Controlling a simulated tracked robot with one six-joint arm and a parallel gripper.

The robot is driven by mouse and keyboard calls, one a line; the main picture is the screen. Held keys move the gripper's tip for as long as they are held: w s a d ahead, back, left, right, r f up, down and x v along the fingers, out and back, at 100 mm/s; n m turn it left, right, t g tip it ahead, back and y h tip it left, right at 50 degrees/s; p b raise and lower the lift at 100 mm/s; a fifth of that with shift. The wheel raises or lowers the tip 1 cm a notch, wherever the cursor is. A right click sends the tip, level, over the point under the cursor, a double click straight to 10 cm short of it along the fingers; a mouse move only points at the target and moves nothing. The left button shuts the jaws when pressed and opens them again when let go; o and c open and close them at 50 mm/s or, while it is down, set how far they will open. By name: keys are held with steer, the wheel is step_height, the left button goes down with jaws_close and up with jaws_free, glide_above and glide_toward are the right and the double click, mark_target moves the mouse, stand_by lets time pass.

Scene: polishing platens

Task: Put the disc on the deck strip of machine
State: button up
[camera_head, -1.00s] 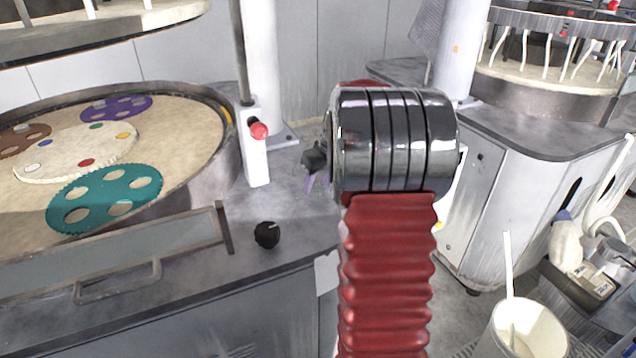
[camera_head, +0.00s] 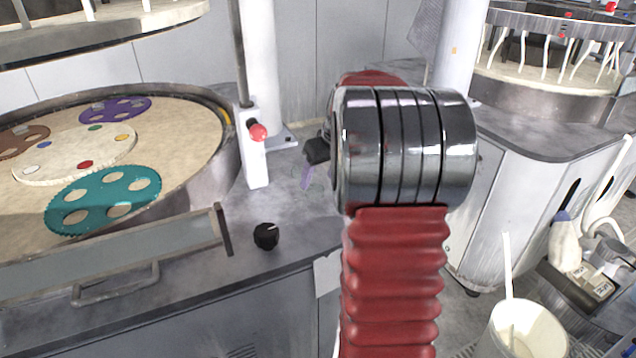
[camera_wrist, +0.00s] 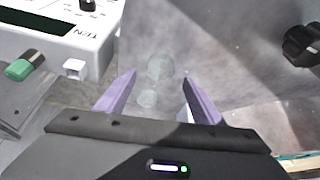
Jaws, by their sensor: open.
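In the wrist view, my gripper (camera_wrist: 159,78) is open, its two purple fingers apart above a grey surface. A faint, see-through round disc (camera_wrist: 159,67) shows between the fingertips. A second, similar pale round shape (camera_wrist: 147,98) lies just nearer the palm; I cannot tell whether it is another disc or a reflection. Neither is gripped. In the head view, my gripper (camera_head: 307,178) is small and partly hidden behind my arm, over the grey deck (camera_head: 290,235) of the left machine. The disc cannot be made out there.
A black knob (camera_head: 266,236) and a post with a red ball (camera_head: 258,132) stand on the deck. The round platen at left holds a teal carrier (camera_head: 105,200) and others. A white control box (camera_wrist: 60,30) is close at left in the wrist view. A white bucket (camera_head: 522,330) stands lower right.

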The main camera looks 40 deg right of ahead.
steer(key=v, duration=0.7)
steer(key=shift+s+r, duration=0.2)
steer(key=shift+r, duration=0.15)
steer(key=shift+m, duration=0.3)
steer(key=s+a+f+m+g, duration=0.1)
steer(key=s+a+f+m, duration=0.2)
steer(key=s+a+f, duration=0.15)
steer(key=s+a+n, duration=0.1)
steer(key=s+a, duration=0.4)
steer(key=a, duration=0.5)
steer(key=s+a+r+n+t, duration=0.1)
steer(key=s+a, duration=0.3)
steer(key=a, duration=0.7)
steer(key=s+a+n+t, duration=0.1)
steer(key=s+a+n, duration=0.2)
steer(key=a, duration=0.7)
steer(key=s, duration=0.2)
steer(key=shift+s+a+r+y, duration=0.25)
steer(key=shift+s+a+y, duration=0.05)
steer(key=shift+s, duration=0.1)
